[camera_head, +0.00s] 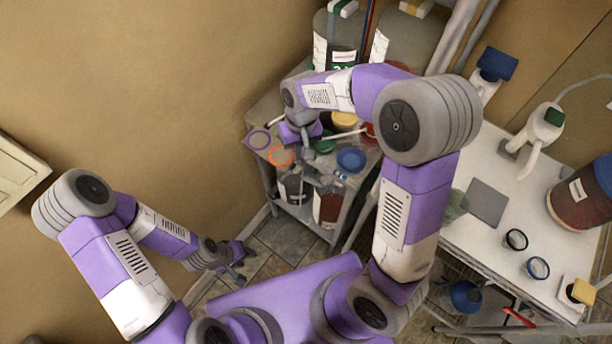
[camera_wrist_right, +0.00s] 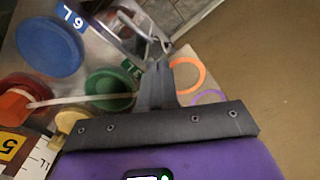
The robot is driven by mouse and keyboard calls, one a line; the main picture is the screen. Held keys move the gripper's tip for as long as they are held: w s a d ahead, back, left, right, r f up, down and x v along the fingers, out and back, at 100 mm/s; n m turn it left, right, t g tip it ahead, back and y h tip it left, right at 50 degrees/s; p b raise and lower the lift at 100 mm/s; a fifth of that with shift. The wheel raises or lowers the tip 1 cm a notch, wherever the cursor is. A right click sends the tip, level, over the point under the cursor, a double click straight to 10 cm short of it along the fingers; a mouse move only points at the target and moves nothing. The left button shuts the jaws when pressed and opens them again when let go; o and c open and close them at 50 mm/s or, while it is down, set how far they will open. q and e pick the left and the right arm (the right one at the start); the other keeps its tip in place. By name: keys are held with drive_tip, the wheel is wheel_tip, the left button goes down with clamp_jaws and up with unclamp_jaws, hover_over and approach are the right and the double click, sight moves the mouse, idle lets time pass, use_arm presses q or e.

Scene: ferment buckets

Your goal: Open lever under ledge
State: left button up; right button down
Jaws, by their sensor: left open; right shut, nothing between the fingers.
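My right gripper (camera_head: 308,148) is over the front edge of the small grey cart (camera_head: 258,113), among coloured lids. In the right wrist view its fingers (camera_wrist_right: 157,72) are shut with nothing between them. A thin bent metal piece (camera_wrist_right: 145,40), possibly the lever, shows just beyond the fingertips at the cart's edge; I cannot tell whether they touch. Two dark-filled containers, one at left (camera_head: 292,188) and one at right (camera_head: 328,206), stand on the cart's lower shelf, under the top. My left gripper (camera_head: 236,268) is open and empty, low over the tiled floor.
On the cart lie a blue lid (camera_head: 351,160), a green lid (camera_wrist_right: 108,88), an orange ring (camera_head: 281,156) and a purple ring (camera_head: 259,140). Large jars (camera_head: 337,40) stand behind. A white table (camera_head: 470,242) with jugs and bottles is at right. Floor left of the cart is clear.

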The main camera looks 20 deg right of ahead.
use_arm(q)
wheel_tip(320, 180, down, 3)
drive_tip(key=shift+f+b, duration=0.2)
drive_tip(key=shift+b, duration=1)
use_arm(e)
drive_tip(key=r+n, duration=0.1)
drive_tip(key=n, duration=0.1)
drive_tip(key=d+r+n, duration=0.1)
drive_tip(key=n, duration=0.1)
drive_tip(key=n+t, duration=0.1)
drive_tip(key=n, duration=0.1)
drive_tip(key=shift+s+d+r, duration=0.25)
drive_tip(key=shift+r, duration=0.15)
drive_tip(key=b, duration=0.3)
hover_over(305, 178)
drive_tip(key=w, duration=0.1)
drive_tip(key=f, duration=0.9)
drive_tip(key=shift+a+f, duration=0.25)
drive_tip(key=shift+f, duration=0.05)
drive_tip(key=f, duration=0.2)
drive_tip(key=s+f, duration=0.1)
drive_tip(key=shift+d+f+b, duration=0.15)
drive_tip(key=shift+d+b, duration=0.15)
use_arm(q)
drive_tip(key=shift+f, duration=1.85)
use_arm(e)
drive_tip(key=shift+s+d+f, duration=0.1)
drive_tip(key=shift+f, duration=0.3)
